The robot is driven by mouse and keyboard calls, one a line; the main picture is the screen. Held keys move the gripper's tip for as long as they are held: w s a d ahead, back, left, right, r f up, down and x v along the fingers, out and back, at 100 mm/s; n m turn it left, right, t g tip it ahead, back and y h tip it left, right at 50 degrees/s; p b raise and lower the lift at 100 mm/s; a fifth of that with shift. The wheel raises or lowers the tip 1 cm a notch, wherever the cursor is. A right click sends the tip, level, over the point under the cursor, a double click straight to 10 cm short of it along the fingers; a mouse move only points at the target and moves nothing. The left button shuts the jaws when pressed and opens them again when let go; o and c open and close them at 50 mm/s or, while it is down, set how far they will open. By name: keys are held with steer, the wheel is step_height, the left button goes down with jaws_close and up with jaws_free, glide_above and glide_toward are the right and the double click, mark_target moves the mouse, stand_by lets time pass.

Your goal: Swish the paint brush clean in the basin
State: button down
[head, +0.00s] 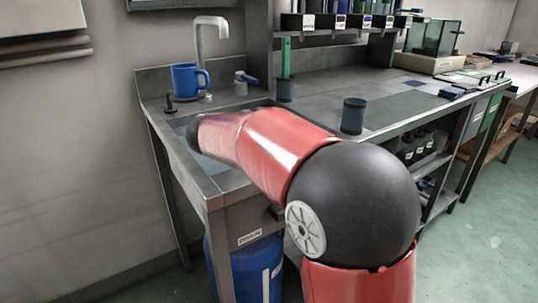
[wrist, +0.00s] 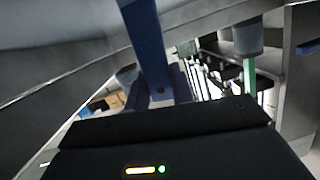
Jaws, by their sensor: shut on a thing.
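The basin (head: 228,183) is a grey metal sink at the left end of the bench, with bluish water visible along its left side. My red arm reaches over its front edge, and the arm's far end covers much of the basin. My gripper (wrist: 163,101) is hidden in the head view. In the wrist view it is shut on a blue, flat bar, which looks like the paint brush (wrist: 145,42). The bar runs away from the jaws to the top edge of the view. The brush's bristles are out of sight, so I cannot tell whether they touch the water.
A white tap (head: 212,40) and a blue mug (head: 187,79) stand behind the basin. A dark cup holding a green stick (head: 286,58) and another dark cup (head: 353,116) stand to the right. The bench top (head: 325,88) between them is mostly clear.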

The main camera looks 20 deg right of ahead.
steer(key=shift+w+a+f+v, duration=0.25)
steer(key=shift+f+v, duration=0.35)
steer(key=shift+v, duration=2.25)
steer(key=shift+s+d+r+x, duration=0.1)
steer(key=shift+r+x, duration=0.1)
steer(key=shift+x, duration=0.8)
steer(key=shift+s+d+r+x, duration=0.1)
steer(key=shift+r+x, duration=0.1)
steer(key=shift+x, duration=0.75)
steer(key=shift+s+d+r+x, duration=0.1)
steer(key=shift+r+x, duration=0.1)
steer(key=shift+x, duration=0.8)
steer(key=shift+a+r, duration=0.1)
steer(key=shift+r, duration=4.9)
